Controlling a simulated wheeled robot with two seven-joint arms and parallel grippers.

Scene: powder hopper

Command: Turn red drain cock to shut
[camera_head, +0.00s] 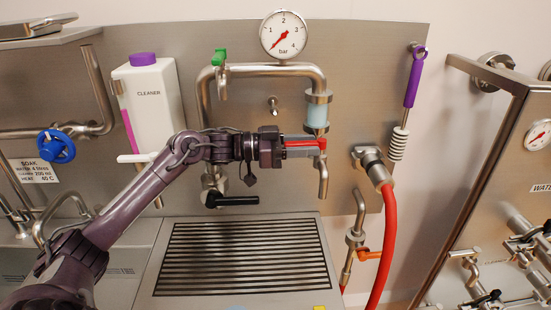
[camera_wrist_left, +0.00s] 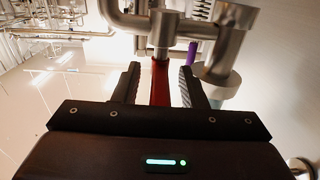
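The red drain cock (camera_head: 322,144) sits on the pipe under the pale blue sight glass (camera_head: 317,115). Its red lever points left, towards my left gripper, and lies roughly level. My left gripper (camera_head: 311,149) reaches in from the left with its fingers along the lever. In the left wrist view the red lever (camera_wrist_left: 160,82) stands between the two fingers of the gripper (camera_wrist_left: 162,82), with a visible gap on each side. The gripper is open around the lever. The fingers partly hide the lever in the head view. My right gripper is not in view.
A pressure gauge (camera_head: 283,35) and green-handled valve (camera_head: 219,58) are above. A black lever (camera_head: 233,201) is below my wrist. A red hose (camera_head: 381,245) and an orange-handled tap (camera_head: 368,254) are at lower right. A slatted grate (camera_head: 240,258) lies below. A cleaner bottle (camera_head: 150,105) stands left.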

